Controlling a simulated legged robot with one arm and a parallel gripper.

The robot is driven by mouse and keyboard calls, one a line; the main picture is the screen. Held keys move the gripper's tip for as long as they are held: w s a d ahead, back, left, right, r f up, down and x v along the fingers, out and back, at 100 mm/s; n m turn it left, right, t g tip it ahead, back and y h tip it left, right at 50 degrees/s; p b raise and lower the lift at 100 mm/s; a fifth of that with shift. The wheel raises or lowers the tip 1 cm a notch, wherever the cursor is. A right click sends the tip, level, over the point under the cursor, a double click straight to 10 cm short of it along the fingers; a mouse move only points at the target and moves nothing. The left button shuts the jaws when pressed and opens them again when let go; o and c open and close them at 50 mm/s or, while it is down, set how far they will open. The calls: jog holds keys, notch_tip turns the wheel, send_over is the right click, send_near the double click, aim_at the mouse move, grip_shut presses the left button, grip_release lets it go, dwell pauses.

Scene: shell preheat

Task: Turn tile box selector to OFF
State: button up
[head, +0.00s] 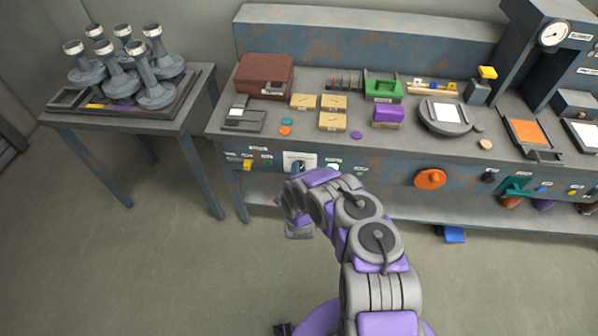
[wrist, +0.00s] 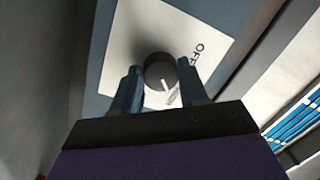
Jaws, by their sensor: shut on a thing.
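The tile box selector is a round dark knob (wrist: 160,72) with a pale pointer line, on a white plate (wrist: 140,28) marked OFF at the knob's upper right. A second label by the right finger is partly hidden and I cannot read it. The pointer slants toward the lower right in the wrist view, not toward the OFF mark. My gripper (wrist: 162,82) has one finger on each side of the knob and is shut on it. In the head view the white plate (head: 299,158) is on the bench front, with my arm reaching to it; the knob is mostly hidden there.
The bench top (head: 290,125) above holds a brown box (head: 264,74), yellow tiles (head: 333,121), a green holder (head: 383,90) and a purple block (head: 388,116). A yellow control (head: 247,165) is left of the plate, an orange knob (head: 430,179) to the right. A side table (head: 155,127) stands left.

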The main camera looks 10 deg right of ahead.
jog(key=shift+n+p, duration=0.3)
jog(key=shift+n, duration=0.1)
jog(key=shift+c, duration=0.3)
jog(key=n+g+p, duration=0.1)
jog(key=n+p, duration=0.2)
jog(key=n, duration=0.5)
jog(key=shift+s+p, duration=0.15)
jog(key=shift+p, duration=0.25)
jog(key=n, duration=0.4)
jog(key=shift+g+h+p, duration=0.3)
jog(key=shift+h, duration=0.1)
jog(key=n+h, duration=0.1)
jog(key=n, duration=0.2)
jog(key=shift+n, duration=0.3)
jog(key=shift+a, duration=0.1)
jog(key=o, duration=1)
jog(key=shift+r, duration=0.1)
jog(key=shift+o, duration=0.2)
